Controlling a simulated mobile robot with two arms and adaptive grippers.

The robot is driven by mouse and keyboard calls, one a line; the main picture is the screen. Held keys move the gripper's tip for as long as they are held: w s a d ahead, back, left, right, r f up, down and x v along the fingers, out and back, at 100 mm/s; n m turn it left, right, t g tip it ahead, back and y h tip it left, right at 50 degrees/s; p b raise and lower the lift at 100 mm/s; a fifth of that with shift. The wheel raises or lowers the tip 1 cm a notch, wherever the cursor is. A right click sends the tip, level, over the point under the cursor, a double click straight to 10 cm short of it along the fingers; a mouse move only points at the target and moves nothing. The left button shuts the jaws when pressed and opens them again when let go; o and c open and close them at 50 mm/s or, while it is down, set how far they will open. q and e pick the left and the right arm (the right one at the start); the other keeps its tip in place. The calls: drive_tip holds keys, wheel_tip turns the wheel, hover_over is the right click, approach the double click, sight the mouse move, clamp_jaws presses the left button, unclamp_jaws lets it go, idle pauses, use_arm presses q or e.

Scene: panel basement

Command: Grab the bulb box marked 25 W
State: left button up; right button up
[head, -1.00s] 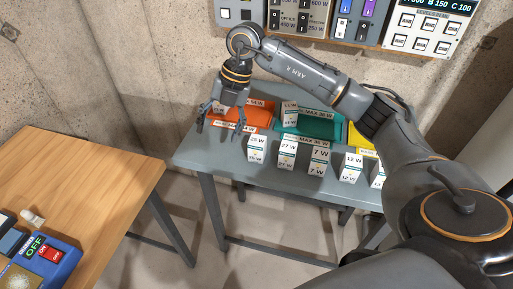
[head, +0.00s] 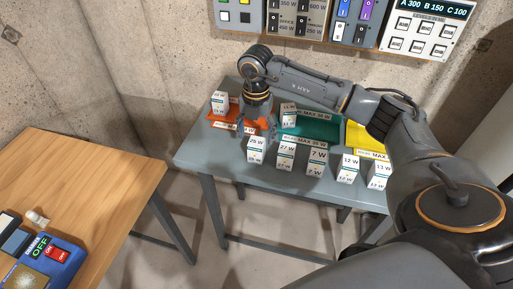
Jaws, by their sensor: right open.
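The bulb box marked 25 W (head: 256,151) stands upright at the left end of the front row on the grey table (head: 212,158). My right gripper (head: 256,134) points down right above and behind this box, its fingers open on either side near the box's top. I cannot tell whether the fingers touch it. My left gripper is not in view.
Boxes marked 27 W (head: 286,156), 7 W (head: 316,158), 12 W (head: 347,168) and 13 W (head: 378,175) stand to the right. Behind are an orange tray (head: 222,122), a teal tray (head: 328,131) and a yellow tray (head: 358,137). A wooden table (head: 90,190) is at left.

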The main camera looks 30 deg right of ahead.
sight(256, 141)
wheel_tip(256, 141, down, 4)
drive_tip(key=shift+s+r+p, duration=0.15)
drive_tip(key=shift+p, duration=0.6)
drive_tip(key=shift+f, duration=0.35)
drive_tip(key=c, duration=1.2)
drive_tip(key=shift+r, duration=0.1)
drive_tip(key=shift+c, duration=0.2)
